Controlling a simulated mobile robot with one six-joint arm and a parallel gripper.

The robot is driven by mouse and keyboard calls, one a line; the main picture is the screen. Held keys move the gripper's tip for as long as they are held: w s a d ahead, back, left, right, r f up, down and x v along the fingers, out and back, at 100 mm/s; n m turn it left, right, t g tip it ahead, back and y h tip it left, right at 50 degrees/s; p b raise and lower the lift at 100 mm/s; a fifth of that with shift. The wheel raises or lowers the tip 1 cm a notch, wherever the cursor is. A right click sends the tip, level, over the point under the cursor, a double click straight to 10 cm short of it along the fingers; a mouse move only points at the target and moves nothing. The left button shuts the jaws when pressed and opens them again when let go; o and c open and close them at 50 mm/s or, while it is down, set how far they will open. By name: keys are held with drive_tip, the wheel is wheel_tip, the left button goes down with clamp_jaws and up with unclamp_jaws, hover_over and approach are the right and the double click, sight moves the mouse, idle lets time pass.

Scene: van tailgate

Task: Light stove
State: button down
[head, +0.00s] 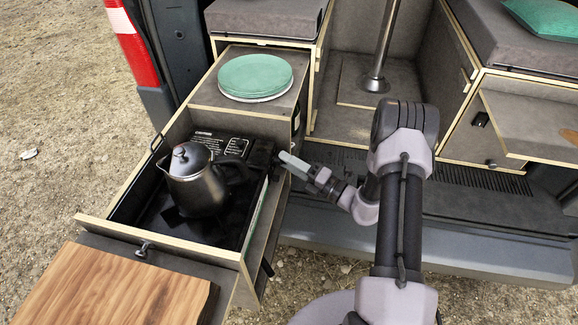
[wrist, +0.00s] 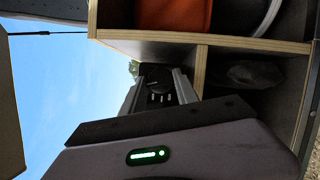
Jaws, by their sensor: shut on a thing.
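The black camping stove (head: 151,216) sits in the pulled-out drawer, with a dark kettle (head: 197,180) standing upright on it. My gripper (head: 282,163) reaches in from the right to the stove's right side; its tips are partly hidden there by dark parts. In the wrist view my gripper (wrist: 158,92) has its two fingers on either side of a dark round knob (wrist: 154,82) with a pale line, and it is shut on it. No flame shows; the burner is hidden under the kettle.
Green plates (head: 255,76) are stacked on the counter behind the stove. A wooden board (head: 112,287) lies in front of the drawer. The drawer's front panel (head: 165,240) and right wall bound the stove. The van floor lies to the right, behind my arm.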

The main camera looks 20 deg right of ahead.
drive_tip(key=n+g+y+b, duration=0.1)
drive_tip(key=n+g+y, duration=0.1)
drive_tip(key=n, duration=0.7)
drive_tip(key=n+g+y+b, duration=0.1)
drive_tip(key=n+g+y, duration=0.2)
drive_tip(key=n, duration=0.6)
drive_tip(key=n+g+y+b, duration=0.1)
drive_tip(key=n+g+y, duration=0.2)
drive_tip(key=n, duration=0.7)
drive_tip(key=shift+w+d+f+y, duration=0.1)
drive_tip(key=shift+w+d+y, duration=0.1)
drive_tip(key=shift+w+y, duration=0.25)
drive_tip(key=shift+n, duration=0.3)
drive_tip(key=c, duration=0.9)
unclamp_jaws()
drive_tip(key=shift+c, duration=0.2)
drive_tip(key=shift+s+f, duration=0.1)
drive_tip(key=shift+f, duration=0.1)
